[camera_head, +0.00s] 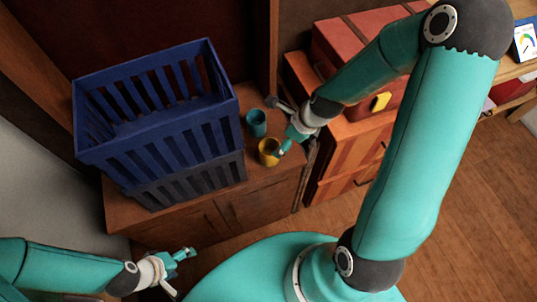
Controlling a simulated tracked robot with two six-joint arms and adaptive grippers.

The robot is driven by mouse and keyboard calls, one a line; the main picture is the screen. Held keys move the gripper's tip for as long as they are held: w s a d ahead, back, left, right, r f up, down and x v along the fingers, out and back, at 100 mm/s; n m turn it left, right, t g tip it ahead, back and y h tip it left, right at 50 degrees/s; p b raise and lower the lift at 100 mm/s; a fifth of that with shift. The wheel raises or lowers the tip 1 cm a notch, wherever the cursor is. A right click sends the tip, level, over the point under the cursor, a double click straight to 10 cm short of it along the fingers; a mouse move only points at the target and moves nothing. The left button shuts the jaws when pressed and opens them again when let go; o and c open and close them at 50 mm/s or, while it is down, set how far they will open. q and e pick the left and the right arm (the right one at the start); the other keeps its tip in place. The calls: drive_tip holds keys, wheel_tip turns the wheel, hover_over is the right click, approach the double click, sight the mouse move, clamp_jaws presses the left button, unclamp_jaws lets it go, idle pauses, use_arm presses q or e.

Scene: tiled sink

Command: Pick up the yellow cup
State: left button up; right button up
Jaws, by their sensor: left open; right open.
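The yellow cup (268,153) stands upright near the front edge of the wooden cabinet top, right of the blue crate. A teal cup (256,122) stands just behind it. My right gripper (279,128) is open, just right of and above the two cups, with one finger close to the yellow cup's rim. I cannot tell whether that finger touches the cup. My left gripper (190,254) is open and empty, low in front of the cabinet, well away from the cups.
A blue slatted crate (190,125) fills the left of the cabinet top (262,177). Red and orange drawers (350,150) stand to the right, with a small yellow object (381,101) on them. The wooden floor (475,200) at right is clear.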

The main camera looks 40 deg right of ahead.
drive_tip(key=b, duration=0.4)
approach(267, 152)
drive_tip(key=a+f, duration=0.2)
drive_tip(key=shift+w+f, duration=0.25)
drive_tip(key=shift+f, duration=0.05)
drive_tip(key=b+x, duration=0.1)
drive_tip(key=x, duration=0.3)
drive_tip(key=shift+w+a+f, duration=0.1)
drive_tip(key=shift+w+f, duration=0.05)
drive_tip(key=shift+f, duration=0.05)
drive_tip(key=c, duration=1.1)
